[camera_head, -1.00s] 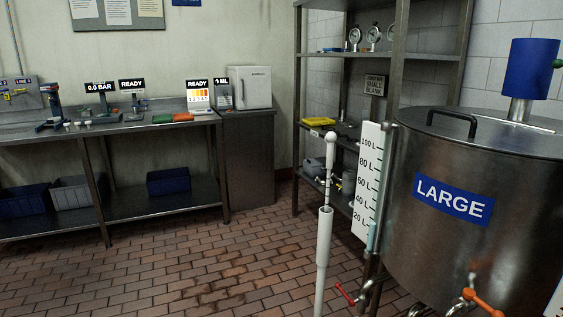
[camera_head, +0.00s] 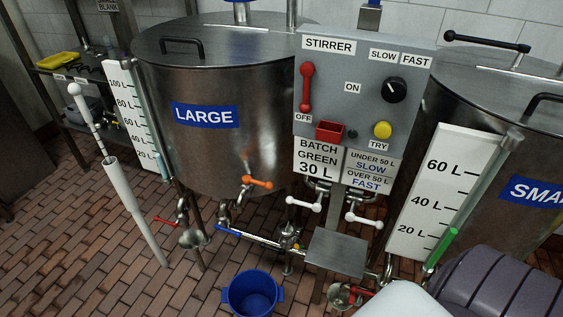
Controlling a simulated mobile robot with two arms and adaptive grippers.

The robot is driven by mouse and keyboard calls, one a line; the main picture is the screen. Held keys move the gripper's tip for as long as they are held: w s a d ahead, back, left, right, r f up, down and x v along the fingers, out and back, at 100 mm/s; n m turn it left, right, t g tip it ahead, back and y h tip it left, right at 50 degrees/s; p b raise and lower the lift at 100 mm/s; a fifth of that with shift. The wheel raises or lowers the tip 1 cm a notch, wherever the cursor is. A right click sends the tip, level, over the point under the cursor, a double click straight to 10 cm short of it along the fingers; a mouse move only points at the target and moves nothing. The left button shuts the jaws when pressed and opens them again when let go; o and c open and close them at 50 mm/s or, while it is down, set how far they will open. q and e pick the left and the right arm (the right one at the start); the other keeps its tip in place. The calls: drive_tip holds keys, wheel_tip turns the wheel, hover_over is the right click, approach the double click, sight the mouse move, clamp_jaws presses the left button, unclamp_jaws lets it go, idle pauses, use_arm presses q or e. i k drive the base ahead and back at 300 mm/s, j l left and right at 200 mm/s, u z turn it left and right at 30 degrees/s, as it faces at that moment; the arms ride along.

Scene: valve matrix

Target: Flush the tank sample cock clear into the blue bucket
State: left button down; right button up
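The large steel tank (camera_head: 190,92) stands left of centre with a blue LARGE label. A small cock with an orange handle (camera_head: 257,183) sits low on its front; the handle points right, and I see no flow. The blue bucket (camera_head: 252,294) stands on the floor at the bottom of the view, below that cock in the picture; I cannot tell if it is directly under it. Its inside looks empty. A red-handled valve (camera_head: 166,221) is below the tank's level gauge. Neither of my grippers is in view.
A grey stirrer panel (camera_head: 363,100) stands between the large and small tanks. A white dip pole (camera_head: 133,200) stands at left. Open tiled floor lies left of the bucket.

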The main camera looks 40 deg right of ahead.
sight(261, 183)
drive_tip(key=z, duration=0.95)
